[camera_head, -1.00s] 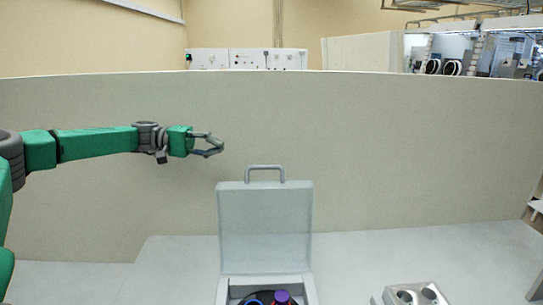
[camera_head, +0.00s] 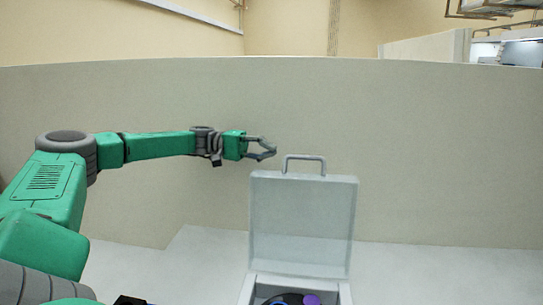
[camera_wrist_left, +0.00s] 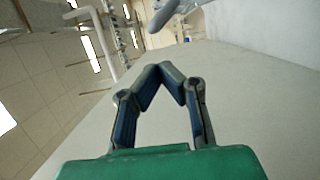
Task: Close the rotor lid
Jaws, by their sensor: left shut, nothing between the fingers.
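The rotor lid (camera_head: 302,222) is a translucent grey panel. It stands upright, open, at the back of a white box (camera_head: 345,292) at the bottom of the head view. A grey bar handle (camera_head: 304,158) tops the lid. A dark rotor (camera_head: 285,299) with a purple cap shows inside the box, cut off by the frame edge. My left gripper (camera_head: 274,151) is shut and empty, just left of the handle and apart from it. In the left wrist view its fingertips (camera_wrist_left: 160,68) meet. A grey rounded bar, probably the handle (camera_wrist_left: 172,12), shows beyond them. My right gripper is out of view.
A beige partition (camera_head: 440,150) runs across behind the lid. The pale worktop (camera_head: 430,275) is clear to the right of the box. A small dark object (camera_head: 130,300) shows at the bottom edge, left of the box.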

